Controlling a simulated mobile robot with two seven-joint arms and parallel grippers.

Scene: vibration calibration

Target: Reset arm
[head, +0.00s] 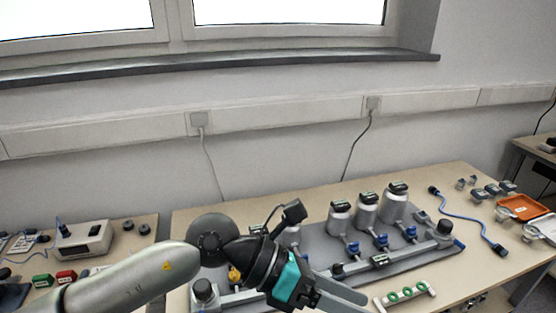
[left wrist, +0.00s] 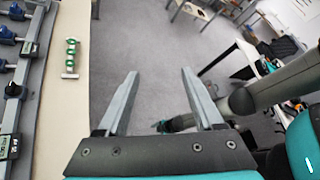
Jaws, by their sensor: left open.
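My left arm comes in from the lower left of the head view. Its gripper (head: 350,302), with a teal and black body, is over the front edge of the table, left of the small stand with green rings (head: 405,295). In the left wrist view the two grey fingers of this gripper (left wrist: 160,78) are well apart with nothing between them, and grey floor shows beyond. The ring stand (left wrist: 71,58) is off to their left on the table. A grey arm link shows at the right of that view, partly hidden behind a finger.
A grey plate (head: 318,245) on the table (head: 455,200) carries metal cylinders (head: 366,210) and a rail. A blue cable (head: 470,218) and an orange tray (head: 522,207) lie to the right. A white device (head: 84,240) stands on the left table. Open floor (left wrist: 150,40) lies beyond the table edge.

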